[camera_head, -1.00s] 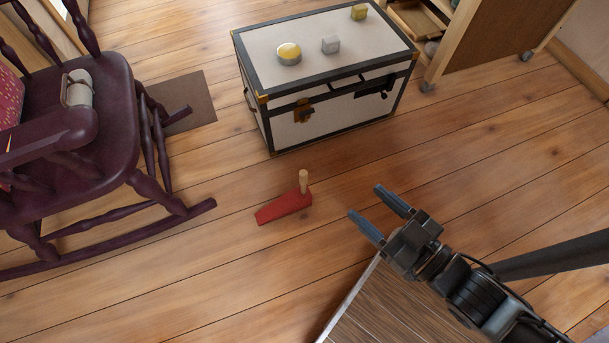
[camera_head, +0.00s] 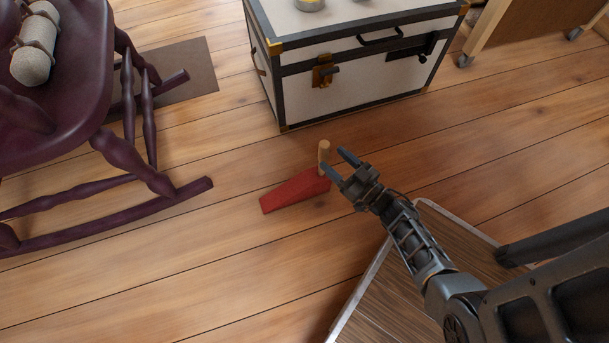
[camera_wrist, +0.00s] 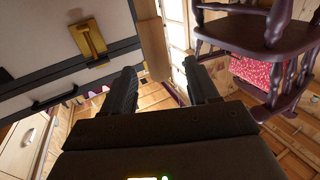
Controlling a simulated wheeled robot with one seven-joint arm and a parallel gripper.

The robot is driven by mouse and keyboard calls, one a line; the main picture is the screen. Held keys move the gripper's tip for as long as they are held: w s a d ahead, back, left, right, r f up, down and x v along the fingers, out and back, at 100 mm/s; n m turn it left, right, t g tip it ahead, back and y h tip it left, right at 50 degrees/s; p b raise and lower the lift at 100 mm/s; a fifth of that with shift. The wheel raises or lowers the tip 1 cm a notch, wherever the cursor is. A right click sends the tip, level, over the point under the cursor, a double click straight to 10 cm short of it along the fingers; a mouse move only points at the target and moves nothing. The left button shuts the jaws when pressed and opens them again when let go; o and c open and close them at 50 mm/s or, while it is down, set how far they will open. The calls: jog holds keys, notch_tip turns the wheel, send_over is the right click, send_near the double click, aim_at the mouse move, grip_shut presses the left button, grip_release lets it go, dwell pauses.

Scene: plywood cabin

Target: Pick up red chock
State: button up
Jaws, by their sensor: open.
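The red chock (camera_head: 296,192) is a red wedge with an upright wooden peg at its thick right end. It lies on the plank floor in the head view, between the rocking chair and the trunk. My gripper (camera_head: 338,160) is open and empty, with its fingertips beside the peg in the picture. Whether they touch it or hang above it, I cannot tell. In the wrist view my gripper (camera_wrist: 165,88) shows two separate dark fingers with nothing between them. The chock does not show there.
A white trunk (camera_head: 350,85) with black edges and brass latches stands behind the chock. A dark purple rocking chair (camera_head: 130,165) stands at left, its runner near the chock. A grey mat (camera_head: 185,80) lies behind it. The floor in front of the chock is clear.

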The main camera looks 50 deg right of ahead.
jog(key=w+d+b, duration=0.1)
jog(key=w+b, duration=0.1)
jog(key=w, duration=0.5)
jog(key=shift+w+d+r, duration=0.15)
jog(key=shift+d+r, duration=0.15)
jog(key=shift+d, duration=0.1)
grip_shut()
dwell(1.1)
